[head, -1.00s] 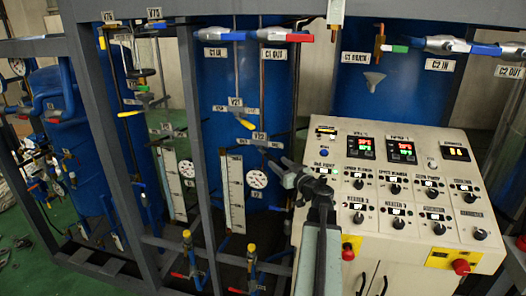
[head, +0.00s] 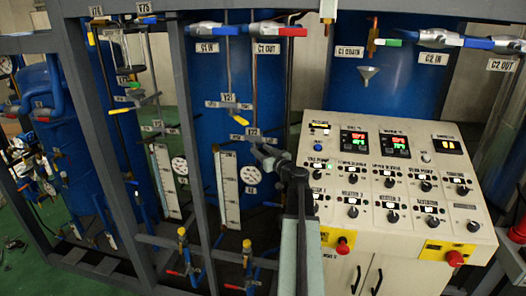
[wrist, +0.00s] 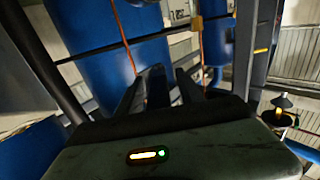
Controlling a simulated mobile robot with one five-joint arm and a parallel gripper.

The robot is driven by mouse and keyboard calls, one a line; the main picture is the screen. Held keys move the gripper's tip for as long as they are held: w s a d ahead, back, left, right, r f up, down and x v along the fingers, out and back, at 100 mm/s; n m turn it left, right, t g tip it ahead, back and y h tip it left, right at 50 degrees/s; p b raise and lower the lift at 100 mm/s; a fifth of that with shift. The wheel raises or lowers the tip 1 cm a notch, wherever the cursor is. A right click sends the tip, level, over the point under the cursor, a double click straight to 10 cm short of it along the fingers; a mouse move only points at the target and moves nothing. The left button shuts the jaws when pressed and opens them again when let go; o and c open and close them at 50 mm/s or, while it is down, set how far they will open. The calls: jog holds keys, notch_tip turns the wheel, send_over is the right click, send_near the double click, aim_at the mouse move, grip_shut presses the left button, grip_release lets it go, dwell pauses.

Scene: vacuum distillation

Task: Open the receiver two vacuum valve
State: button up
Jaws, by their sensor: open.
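My gripper (head: 265,155) is open and empty in the head view, in front of the middle blue tank and just below a small tag that seems to read V22 (head: 252,133). Above that tag, a valve with a yellow handle (head: 240,120) sits under another tag. I cannot tell which valve is the receiver two vacuum valve. Another yellow handle (head: 124,111) shows on the left tank's piping. In the wrist view, the dark jaws (wrist: 165,90) point toward blue tanks and thin orange pipes; no valve handle lies between them.
A grey frame post (head: 188,150) stands left of my gripper. The control panel (head: 395,180) is close on its right. A gauge (head: 250,175) and a white level scale (head: 228,190) are below. Blue and red handles (head: 280,31) line the top.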

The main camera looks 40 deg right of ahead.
jog(key=shift+c, duration=0.3)
grip_shut()
jog(key=shift+r, duration=0.15)
dwell(0.9)
